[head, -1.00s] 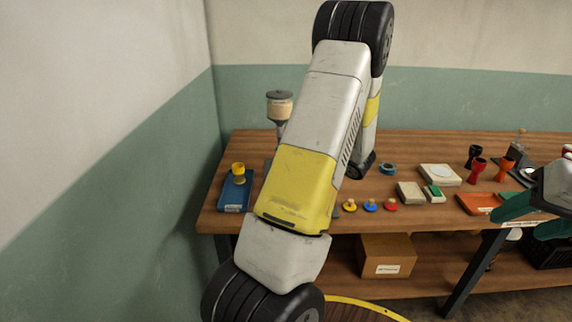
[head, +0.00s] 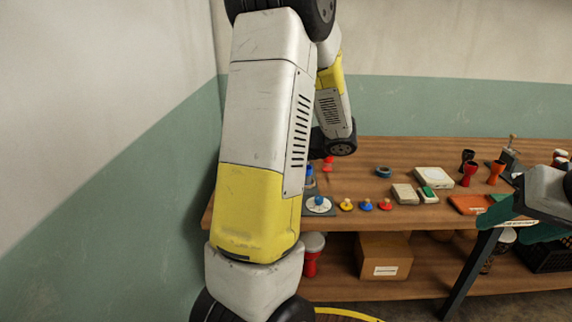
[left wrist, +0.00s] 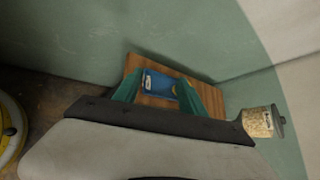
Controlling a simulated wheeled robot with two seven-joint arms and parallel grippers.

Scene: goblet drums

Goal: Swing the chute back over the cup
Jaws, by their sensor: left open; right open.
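My left gripper (left wrist: 160,77) is open in the left wrist view, its green fingers to either side of a blue tray (left wrist: 160,84) on the wooden bench, seen beyond them. A small yellow thing (left wrist: 174,90), likely the cup, shows partly beside the right finger. A dark-lidded jar of pale granules (left wrist: 258,123) stands at the right; its lower part is hidden. I cannot make out the chute. In the head view my left arm hides the tray, cup and jar, and the left gripper is out of sight. My right gripper (head: 494,226) is open and empty at the bench's front right.
The bench (head: 410,160) holds several coloured knobs (head: 366,205), a white disc with a blue knob (head: 319,206), pale blocks (head: 405,194) and small goblet drums (head: 469,173). A cardboard box (head: 385,257) is on the shelf below. A wall (left wrist: 70,35) is close behind the tray.

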